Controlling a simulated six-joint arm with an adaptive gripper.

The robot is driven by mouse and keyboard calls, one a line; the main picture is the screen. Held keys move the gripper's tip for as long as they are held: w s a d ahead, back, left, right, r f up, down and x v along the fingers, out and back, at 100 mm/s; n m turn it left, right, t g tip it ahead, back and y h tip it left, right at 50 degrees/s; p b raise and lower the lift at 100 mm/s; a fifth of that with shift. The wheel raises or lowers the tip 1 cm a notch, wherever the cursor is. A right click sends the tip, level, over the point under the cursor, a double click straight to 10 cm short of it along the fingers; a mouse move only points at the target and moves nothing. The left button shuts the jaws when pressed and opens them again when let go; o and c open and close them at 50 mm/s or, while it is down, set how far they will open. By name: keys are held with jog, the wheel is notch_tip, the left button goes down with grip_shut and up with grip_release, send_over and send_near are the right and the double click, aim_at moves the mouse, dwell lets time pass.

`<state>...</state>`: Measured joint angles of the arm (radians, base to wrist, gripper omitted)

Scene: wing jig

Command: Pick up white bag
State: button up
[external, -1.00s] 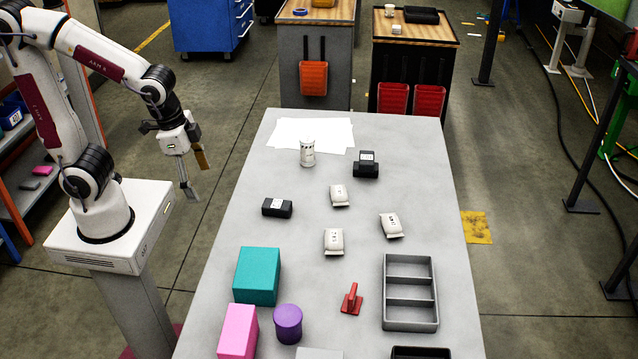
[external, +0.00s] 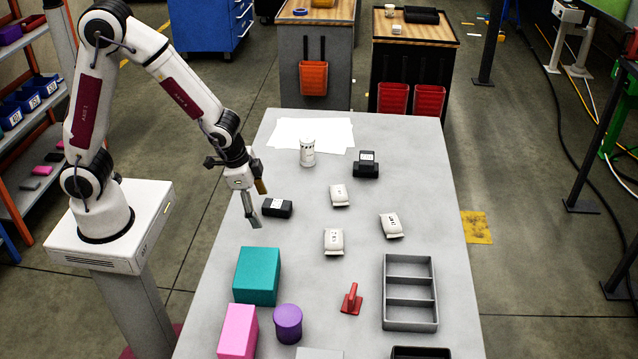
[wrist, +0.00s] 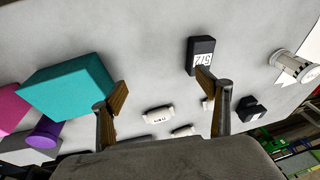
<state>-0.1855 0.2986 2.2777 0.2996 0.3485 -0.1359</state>
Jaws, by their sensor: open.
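Three small white bags lie on the grey table: one near the middle (external: 339,195), one to the right (external: 391,225), and one nearer the front (external: 333,241). In the wrist view one white bag (wrist: 158,115) shows between the fingers, farther off, and another (wrist: 183,131) lies behind it. A third is partly hidden by the right finger. My gripper (external: 256,205) is open and empty. It is above the table's left edge, beside a black box (external: 277,208), left of all the bags. In the wrist view my gripper's fingers (wrist: 163,108) are spread wide.
A teal box (external: 257,276), a pink box (external: 238,331) and a purple cylinder (external: 288,323) stand at the front left. A red-handled object (external: 351,299) and a grey divided tray (external: 434,290) are front right. A white canister (external: 307,152) and another black object (external: 366,165) stand farther back.

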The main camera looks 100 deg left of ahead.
aim_at(334, 236)
jog(key=shift+t, duration=0.9)
jog(key=w+f, duration=0.4)
jog(key=w, duration=0.1)
jog(key=w+f, duration=0.2)
jog(key=shift+w+a, duration=0.3)
jog(key=shift+w, duration=0.05)
jog(key=w+r+t, duration=0.1)
jog(key=w, duration=0.1)
jog(key=w+d+r+t+h, duration=0.1)
jog(key=w, duration=0.2)
jog(key=w+d+t, duration=0.1)
jog(key=w, duration=0.1)
jog(key=shift+w+r+m, duration=0.25)
jog(key=shift+r+m, duration=0.15)
jog(key=shift+w+d+r+t+h, duration=0.2)
jog(key=shift+w+r+t+h, duration=0.1)
jog(key=shift+w, duration=0.05)
jog(key=shift+f, duration=0.15)
jog(key=shift+x, duration=1.15)
jog(key=shift+w+f, duration=0.1)
jog(key=shift+w, duration=0.05)
jog(key=shift+a+x, duration=0.2)
jog(key=shift+x, duration=2.3)
